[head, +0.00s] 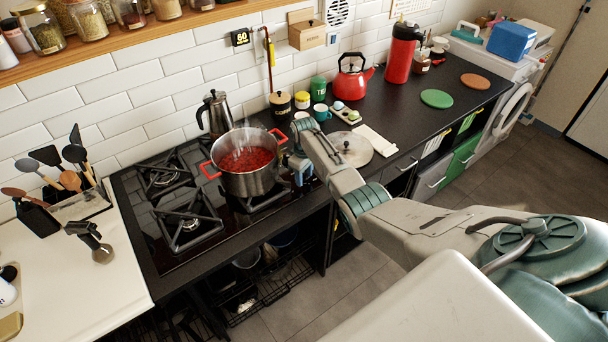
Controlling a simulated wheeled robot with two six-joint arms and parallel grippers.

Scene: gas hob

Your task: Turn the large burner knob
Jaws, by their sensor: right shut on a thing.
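The black gas hob (158,222) is set in the dark counter. A steel pot (250,182) with red handles and red steaming food stands on its right burner. My right arm reaches in from the right. My right gripper (300,180) points down at the hob's right edge, just right of the pot. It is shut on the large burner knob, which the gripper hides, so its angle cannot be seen. My left gripper is not in view.
A moka pot (215,112) stands behind the steel pot. A glass lid (346,150) lies right of my gripper. A red kettle (352,80) and canisters stand along the wall. A white worktop with utensils (72,205) is at the left.

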